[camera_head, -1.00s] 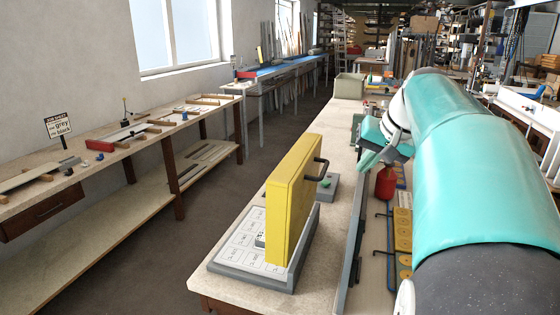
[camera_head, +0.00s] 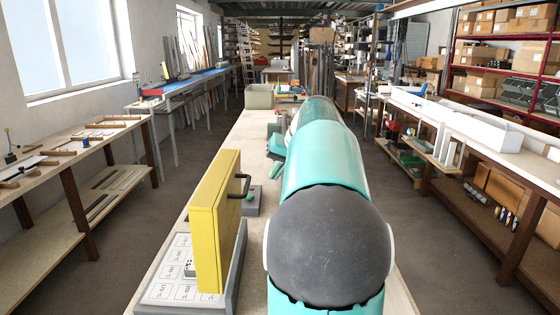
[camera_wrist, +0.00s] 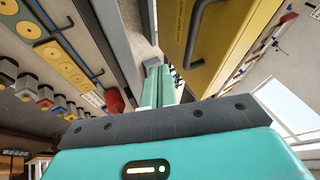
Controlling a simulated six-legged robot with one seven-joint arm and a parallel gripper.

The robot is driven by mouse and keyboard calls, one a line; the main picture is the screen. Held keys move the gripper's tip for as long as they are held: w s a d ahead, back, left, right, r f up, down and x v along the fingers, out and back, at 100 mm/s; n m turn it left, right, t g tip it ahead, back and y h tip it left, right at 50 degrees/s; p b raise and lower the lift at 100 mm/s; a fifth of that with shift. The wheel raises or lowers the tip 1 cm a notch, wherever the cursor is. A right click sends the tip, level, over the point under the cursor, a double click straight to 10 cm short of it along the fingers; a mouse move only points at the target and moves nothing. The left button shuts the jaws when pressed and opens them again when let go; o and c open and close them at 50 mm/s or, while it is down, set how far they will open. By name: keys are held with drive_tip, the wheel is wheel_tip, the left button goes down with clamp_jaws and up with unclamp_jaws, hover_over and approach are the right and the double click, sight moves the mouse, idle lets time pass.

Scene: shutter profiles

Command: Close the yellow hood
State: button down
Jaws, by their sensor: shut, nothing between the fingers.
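The yellow hood (camera_head: 215,222) stands upright, open, on a grey base (camera_head: 236,268) at the near end of the bench. A panel of labelled white plates (camera_head: 180,272) lies uncovered to its left. The dark handle (camera_head: 241,185) sticks out from the hood's right face. In the wrist view, the hood (camera_wrist: 232,30) and its handle (camera_wrist: 208,40) are at the upper right. My gripper (camera_wrist: 158,72) is shut and empty, with its teal fingers together left of the handle and apart from it in the picture. My arm hides part of the bench in the head view.
A grey block with a green button (camera_head: 250,200) sits on the bench behind the hood. The wrist view shows a yellow strip with round discs (camera_wrist: 62,62) and a red object (camera_wrist: 114,101). A beige bin (camera_head: 260,96) stands farther back. Floor aisles run along both sides.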

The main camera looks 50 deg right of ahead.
drive_tip(key=w+f, duration=0.1)
drive_tip(key=w+a, duration=0.1)
drive_tip(key=w, duration=0.1)
drive_tip(key=w+a+f, duration=0.1)
drive_tip(key=shift+w+a+f, duration=0.15)
drive_tip(key=shift+a+f, duration=0.1)
drive_tip(key=shift+f, duration=0.05)
drive_tip(key=shift+a, duration=0.1)
